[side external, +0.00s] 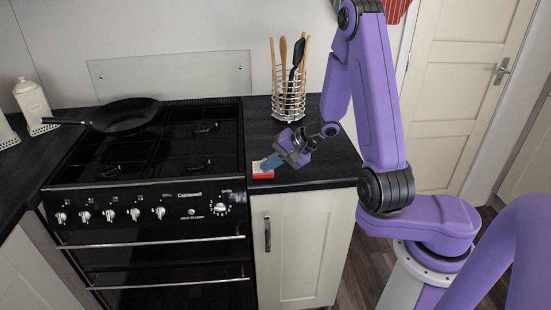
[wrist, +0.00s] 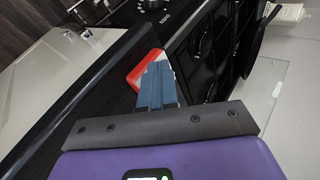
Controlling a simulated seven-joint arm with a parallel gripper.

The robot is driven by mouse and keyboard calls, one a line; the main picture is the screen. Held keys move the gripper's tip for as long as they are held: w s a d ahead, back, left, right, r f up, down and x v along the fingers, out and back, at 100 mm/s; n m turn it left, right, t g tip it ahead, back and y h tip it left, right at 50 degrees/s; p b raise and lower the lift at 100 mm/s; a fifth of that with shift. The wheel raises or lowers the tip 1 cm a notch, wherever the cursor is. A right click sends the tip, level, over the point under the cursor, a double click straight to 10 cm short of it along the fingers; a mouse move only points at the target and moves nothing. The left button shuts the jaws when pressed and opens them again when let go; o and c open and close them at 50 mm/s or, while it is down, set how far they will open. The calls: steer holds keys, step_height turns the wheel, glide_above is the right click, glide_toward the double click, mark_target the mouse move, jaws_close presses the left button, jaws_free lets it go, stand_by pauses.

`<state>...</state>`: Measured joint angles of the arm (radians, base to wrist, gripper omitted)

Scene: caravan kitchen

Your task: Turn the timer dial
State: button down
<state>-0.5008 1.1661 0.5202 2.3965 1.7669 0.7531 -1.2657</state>
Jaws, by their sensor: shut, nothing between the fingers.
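A small red and white block (side external: 262,176), which looks like the timer, sits on the dark worktop just right of the stove. My gripper (side external: 266,165) is tilted down over it with its blue fingers shut and nothing between them. The fingertips are at or just above the block's top; I cannot tell if they touch. In the wrist view the red edge of the block (wrist: 139,74) shows beyond the blue fingers (wrist: 157,66). The fingers cover most of its top, and its dial is hidden in both views.
The black stove (side external: 140,190) with its knobs stands left of the block, with a pan (side external: 125,116) on it. A wire utensil holder (side external: 289,106) stands behind my gripper. The worktop's front edge (side external: 305,187) is close by. Worktop to the right is clear.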

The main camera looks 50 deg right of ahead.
steer(key=shift+w+a, duration=0.15)
steer(key=shift+a, duration=0.25)
steer(key=shift+w+a, duration=0.25)
steer(key=shift+a, duration=0.05)
steer(key=shift+w+d, duration=0.1)
steer(key=shift+d, duration=0.05)
stand_by(1.4)
steer(key=shift+w+d, duration=0.3)
steer(key=shift+d, duration=0.3)
